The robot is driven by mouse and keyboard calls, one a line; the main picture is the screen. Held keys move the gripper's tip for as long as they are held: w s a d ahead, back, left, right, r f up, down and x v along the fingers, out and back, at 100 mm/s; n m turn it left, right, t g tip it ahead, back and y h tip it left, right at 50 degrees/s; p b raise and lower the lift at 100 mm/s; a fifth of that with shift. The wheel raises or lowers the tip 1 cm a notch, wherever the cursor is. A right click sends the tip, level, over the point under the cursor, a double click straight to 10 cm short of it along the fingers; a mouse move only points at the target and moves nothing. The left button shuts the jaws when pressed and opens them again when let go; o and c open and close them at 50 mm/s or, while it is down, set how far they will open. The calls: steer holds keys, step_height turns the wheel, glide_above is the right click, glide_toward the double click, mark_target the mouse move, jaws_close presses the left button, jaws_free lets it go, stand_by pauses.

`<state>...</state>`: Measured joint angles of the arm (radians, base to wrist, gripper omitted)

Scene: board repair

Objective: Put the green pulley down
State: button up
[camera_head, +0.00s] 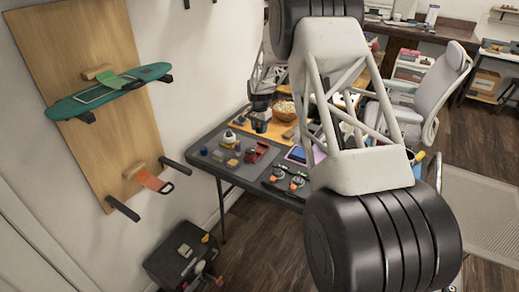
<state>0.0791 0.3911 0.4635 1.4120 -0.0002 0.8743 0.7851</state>
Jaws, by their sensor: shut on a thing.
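My gripper (260,122) is small and dark at the far end of my arm, above the back part of the grey work table (232,172). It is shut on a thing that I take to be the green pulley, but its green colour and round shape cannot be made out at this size. Two small round parts with green and orange (296,183) lie near the table's front edge, and I cannot tell exactly what they are. My large arm link hides the right part of the table.
A wooden wall board (80,40) at the left carries a long green piece (112,90) and an orange-ended piece (150,182). Red, yellow and blue items and a bowl (285,110) crowd the table. A black box (180,255) stands on the floor; a grey chair (440,90) is behind.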

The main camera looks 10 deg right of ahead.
steer(key=shift+f, duration=3.05)
steer(key=shift+f, duration=1.85)
steer(key=shift+f, duration=0.1)
steer(key=o, duration=1)
step_height(320, 180, up, 12)
steer(key=shift+r, duration=0.1)
